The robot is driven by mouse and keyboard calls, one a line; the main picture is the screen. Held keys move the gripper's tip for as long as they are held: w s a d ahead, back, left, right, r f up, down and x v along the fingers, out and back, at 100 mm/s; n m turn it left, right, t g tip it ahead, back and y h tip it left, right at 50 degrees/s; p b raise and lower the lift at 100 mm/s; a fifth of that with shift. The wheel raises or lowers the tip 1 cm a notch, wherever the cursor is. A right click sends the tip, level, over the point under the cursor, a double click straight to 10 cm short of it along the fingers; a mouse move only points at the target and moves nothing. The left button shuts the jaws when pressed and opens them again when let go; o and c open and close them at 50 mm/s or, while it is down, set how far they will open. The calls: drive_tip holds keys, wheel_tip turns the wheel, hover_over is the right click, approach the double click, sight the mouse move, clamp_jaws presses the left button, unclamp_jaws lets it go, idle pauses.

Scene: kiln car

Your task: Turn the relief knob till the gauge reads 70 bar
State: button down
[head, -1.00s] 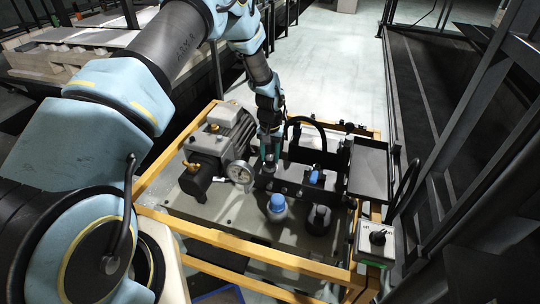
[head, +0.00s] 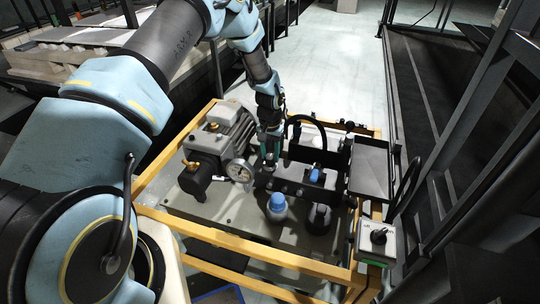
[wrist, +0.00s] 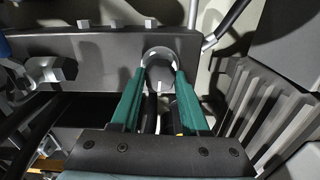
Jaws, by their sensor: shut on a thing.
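The relief knob (wrist: 159,72) is a dark round knob with a pale rim, at the dark valve block (wrist: 100,50) in the wrist view. My gripper (wrist: 158,75) has its two green fingers on either side of the knob and is shut on it. In the head view my gripper (head: 269,162) points down at the block, just right of the gauge; the knob is hidden there. The pressure gauge (head: 239,170) is a round white dial with a metal rim. Its needle and numbers are too small to read.
A grey motor (head: 228,125) stands left of the block. A blue-capped part (head: 277,203) stands in front, and a black hose (head: 303,122) arches behind. A yellow frame (head: 250,250) edges the unit. A switch box (head: 377,240) hangs at its right.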

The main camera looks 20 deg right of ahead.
sight(270, 156)
drive_tip(key=m+b, duration=0.1)
drive_tip(key=m, duration=0.3)
drive_tip(key=shift+m, duration=0.7)
drive_tip(key=shift+c, duration=2)
unclamp_jaws()
wheel_tip(270, 156, up, 11)
drive_tip(key=b, duration=0.1)
